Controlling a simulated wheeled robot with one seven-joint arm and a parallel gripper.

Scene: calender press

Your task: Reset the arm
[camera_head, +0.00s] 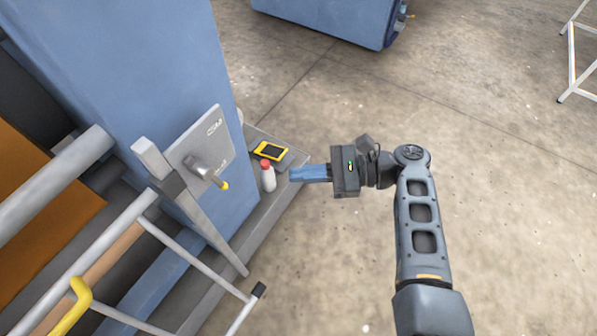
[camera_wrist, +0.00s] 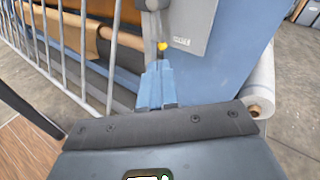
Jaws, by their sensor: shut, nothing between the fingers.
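My gripper (camera_head: 293,174) is at the end of my arm, in the middle of the head view. Its blue fingers are together and hold nothing. They point left toward the blue machine column (camera_head: 150,70).
A white bottle with a red cap (camera_head: 268,178) and a yellow device (camera_head: 270,150) stand on the grey ledge (camera_head: 283,195) near my fingertips. A metal railing (camera_head: 85,265) with a yellow handle (camera_head: 72,308) is lower left. Open concrete floor (camera_head: 500,200) lies to the right.

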